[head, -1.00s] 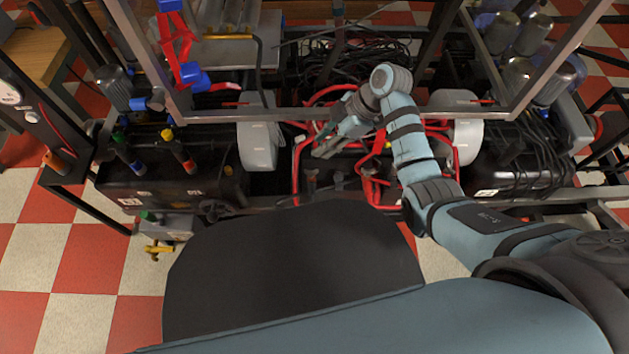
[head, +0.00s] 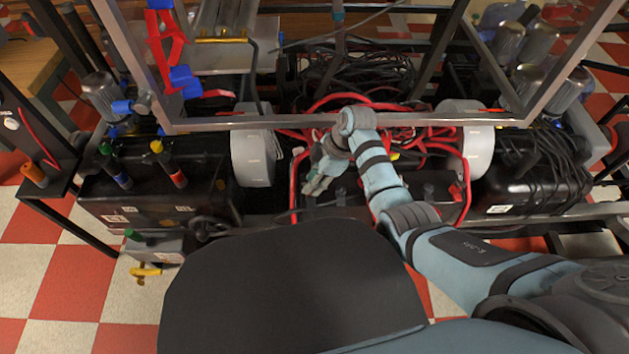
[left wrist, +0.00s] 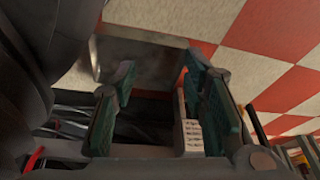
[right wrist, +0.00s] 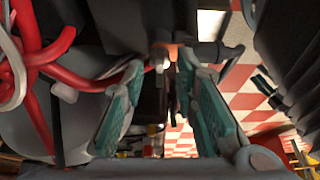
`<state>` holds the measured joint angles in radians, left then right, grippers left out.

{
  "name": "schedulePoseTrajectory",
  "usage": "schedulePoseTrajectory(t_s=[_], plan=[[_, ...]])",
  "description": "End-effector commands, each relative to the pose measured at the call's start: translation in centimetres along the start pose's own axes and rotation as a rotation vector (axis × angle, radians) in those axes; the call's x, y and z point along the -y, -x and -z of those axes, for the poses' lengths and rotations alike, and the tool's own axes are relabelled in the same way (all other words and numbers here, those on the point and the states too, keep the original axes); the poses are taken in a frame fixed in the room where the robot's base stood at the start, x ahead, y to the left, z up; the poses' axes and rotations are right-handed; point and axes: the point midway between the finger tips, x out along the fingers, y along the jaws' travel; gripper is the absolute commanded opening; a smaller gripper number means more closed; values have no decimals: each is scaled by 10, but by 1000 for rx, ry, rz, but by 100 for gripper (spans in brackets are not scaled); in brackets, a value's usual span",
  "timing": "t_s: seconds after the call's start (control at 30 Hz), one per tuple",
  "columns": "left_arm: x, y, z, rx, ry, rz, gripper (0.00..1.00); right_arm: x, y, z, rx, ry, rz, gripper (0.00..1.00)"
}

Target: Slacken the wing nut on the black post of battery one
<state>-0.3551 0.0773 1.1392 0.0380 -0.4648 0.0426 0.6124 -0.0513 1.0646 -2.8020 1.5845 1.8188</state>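Black battery boxes stand under the metal frame; I cannot tell which is battery one. One middle box (head: 425,184) lies under my right arm, among red cables. My right gripper (head: 316,184) is above the left part of this middle area. In the right wrist view its green-padded fingers (right wrist: 160,68) are apart, with a small metal and orange fitting (right wrist: 170,50) beyond the tips. I cannot make out a wing nut or whether that fitting is the black post. My left gripper (left wrist: 160,70) is open and empty in its wrist view, and is not visible in the head view.
Red cables (head: 296,172) loop around the right gripper. White round housings (head: 252,158) stand on both sides. A metal frame bar (head: 330,121) crosses just behind the right gripper. A left black box (head: 150,205) carries coloured-banded handles. A black panel (head: 290,285) fills the foreground.

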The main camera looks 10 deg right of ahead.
Motion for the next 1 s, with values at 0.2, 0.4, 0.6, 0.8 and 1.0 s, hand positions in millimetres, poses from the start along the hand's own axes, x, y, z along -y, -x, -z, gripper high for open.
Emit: schedulePoseTrajectory(t_s=[0.2,0.4,0.6,0.8,1.0], plan=[[0,0,0,1,0,0,40,0,1,0,0,0,0,7],[0,0,-1,1,0,0,40,0,1,0,0,0,0,0],[0,-1,-2,-1,1,0,40,-2,1,0,1,145,62,0],[-3,8,17,11,-21,-3,40,-4,-1,0,-1,354,146,0],[-3,10,18,16,-23,-2,40,-3,0,0,0,365,152,0]])
